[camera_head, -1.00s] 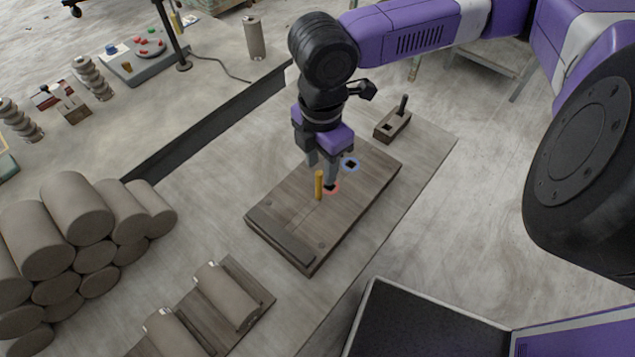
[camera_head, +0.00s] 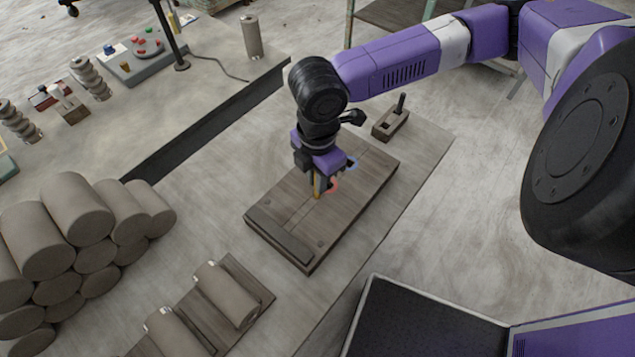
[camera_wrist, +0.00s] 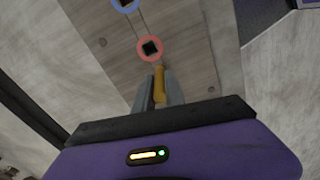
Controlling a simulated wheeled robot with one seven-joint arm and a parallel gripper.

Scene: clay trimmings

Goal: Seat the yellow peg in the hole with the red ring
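The yellow peg (camera_head: 317,188) stands upright on the wooden board (camera_head: 285,213), beside the red-ringed hole. In the wrist view the peg (camera_wrist: 160,84) is between the two fingers of my gripper (camera_wrist: 160,92), with both fingers close against its sides. My gripper (camera_head: 318,184) points down at the board and looks shut on the peg. The red ring (camera_head: 333,185) is just right of the peg, partly hidden by a finger. The peg's lower end is hard to make out.
A blue-ringed hole (camera_head: 352,163) lies farther back on the board; its ring also shows in the wrist view (camera_wrist: 124,5). A small block with an upright handle (camera_head: 391,122) stands behind the board. Clay rolls (camera_head: 228,292) lie in front, and stacked clay cylinders (camera_head: 75,215) stand left.

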